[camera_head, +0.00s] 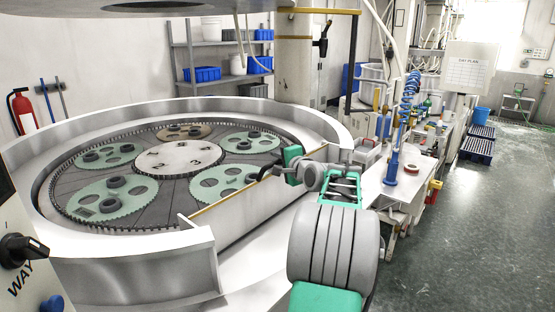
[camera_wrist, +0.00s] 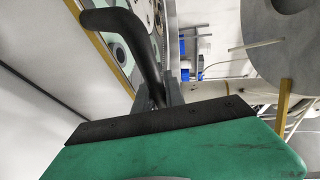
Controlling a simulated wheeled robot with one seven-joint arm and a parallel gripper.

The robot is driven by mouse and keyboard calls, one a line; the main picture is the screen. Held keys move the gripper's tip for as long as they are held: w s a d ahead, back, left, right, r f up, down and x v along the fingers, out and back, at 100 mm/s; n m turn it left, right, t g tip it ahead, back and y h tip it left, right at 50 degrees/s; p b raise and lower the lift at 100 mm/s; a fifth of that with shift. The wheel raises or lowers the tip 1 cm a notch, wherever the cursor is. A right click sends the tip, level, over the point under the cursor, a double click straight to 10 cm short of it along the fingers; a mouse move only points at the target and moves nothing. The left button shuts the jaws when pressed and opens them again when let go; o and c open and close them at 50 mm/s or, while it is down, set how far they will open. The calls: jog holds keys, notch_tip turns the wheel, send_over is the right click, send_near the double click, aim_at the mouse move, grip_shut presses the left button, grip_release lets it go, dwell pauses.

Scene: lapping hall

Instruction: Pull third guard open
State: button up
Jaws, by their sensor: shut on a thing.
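A pale guard panel (camera_head: 245,218) with a yellow top edge stands at the near right of the round lapping machine. In the wrist view the panel (camera_wrist: 55,45) fills the upper left, with its yellow edge running down beside a black bar handle (camera_wrist: 128,36). My gripper (camera_head: 275,171) is at the guard's top edge, toward its far end. In the wrist view my gripper (camera_wrist: 160,95) has its dark fingers shut on the handle's lower end. The exact contact is partly hidden by the black gripper body. No number shows on this guard.
The lapping plate holds several green carriers (camera_head: 115,190) around a numbered centre disc (camera_head: 180,158). A raised silver rim (camera_head: 120,260) surrounds it. A column (camera_head: 294,65) stands behind, and a cluttered bench (camera_head: 400,175) lies right of my arm. The floor (camera_head: 480,230) at right is clear.

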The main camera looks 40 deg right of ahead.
grip_shut()
dwell(0.8)
jog(key=shift+f, duration=0.1)
